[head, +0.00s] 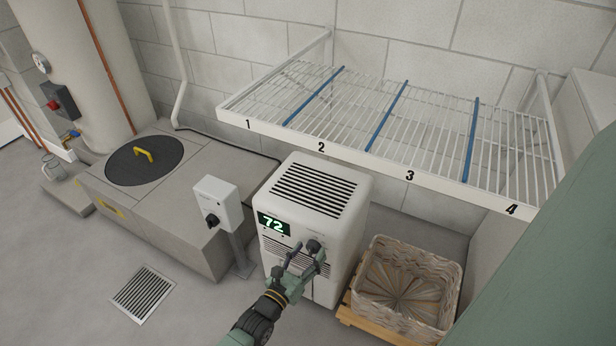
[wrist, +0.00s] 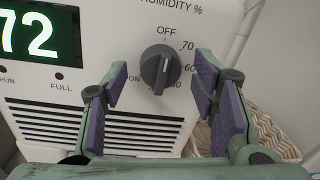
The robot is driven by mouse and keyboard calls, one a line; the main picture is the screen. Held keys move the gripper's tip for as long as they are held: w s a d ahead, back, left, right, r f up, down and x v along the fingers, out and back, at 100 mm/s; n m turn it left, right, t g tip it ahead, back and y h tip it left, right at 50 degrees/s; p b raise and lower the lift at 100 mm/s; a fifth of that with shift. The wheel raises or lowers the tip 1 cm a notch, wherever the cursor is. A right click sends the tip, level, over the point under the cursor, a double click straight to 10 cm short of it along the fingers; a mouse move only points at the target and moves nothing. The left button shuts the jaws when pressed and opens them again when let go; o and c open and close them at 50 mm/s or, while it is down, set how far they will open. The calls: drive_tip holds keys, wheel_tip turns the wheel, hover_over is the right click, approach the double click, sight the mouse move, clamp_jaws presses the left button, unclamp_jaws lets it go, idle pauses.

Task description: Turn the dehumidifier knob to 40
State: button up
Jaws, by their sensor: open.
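The white dehumidifier (head: 300,200) stands on the floor, its lit display (head: 273,224) reading 72. Its dark grey knob (wrist: 161,69) is on the front panel under the "HUMIDITY %" lettering. The raised grip of the knob runs nearly upright; I cannot tell which end is the pointer. OFF is above it, 70 and 60 at its right; the lower labels are partly hidden or hard to read. My gripper (wrist: 156,86) is open, with purple pads on both sides of the knob and gaps between. In the head view my gripper (head: 306,261) is at the front panel.
A wicker basket (head: 409,285) on a wooden pallet stands close at the right. A wire shelf (head: 360,125) with blue dividers overhangs behind. A grey control box (head: 219,202) on a post is at the left. Open floor lies at the front left around a drain grate (head: 143,294).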

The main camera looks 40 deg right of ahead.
drive_tip(key=shift+d, duration=0.15)
drive_tip(key=shift+c, duration=0.3)
drive_tip(key=c, duration=1.1)
